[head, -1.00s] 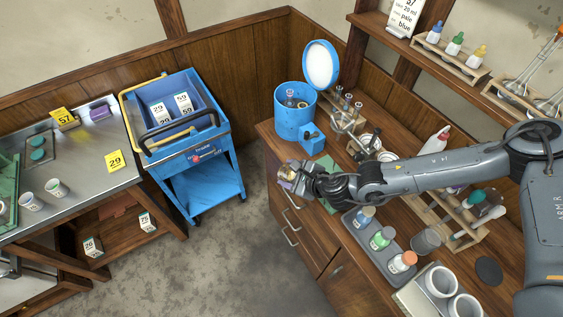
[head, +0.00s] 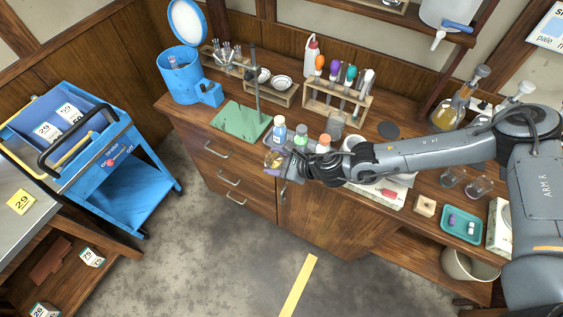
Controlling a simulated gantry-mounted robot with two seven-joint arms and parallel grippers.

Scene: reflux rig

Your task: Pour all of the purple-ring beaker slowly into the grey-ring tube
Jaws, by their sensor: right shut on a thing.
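My right gripper (head: 278,166) comes in from the right and is shut on a small clear beaker (head: 273,159) with amber and purplish tints, probably the purple-ring beaker. Its ring is too small to tell clearly, and the fingers hide part of it. The gripper holds it at the front edge of the wooden bench, beside the bottle tray. I cannot pick out the grey-ring tube. Slim glass tubes stand in a wooden rack (head: 220,62) at the back left of the bench. My left gripper is not in view.
A green stand base with a rod (head: 238,120) is left of the gripper. Several capped bottles (head: 278,131) stand close behind it. A rack with coloured tops (head: 340,101) and a blue open-lidded canister (head: 181,78) are farther back. A blue cart (head: 130,190) stands left.

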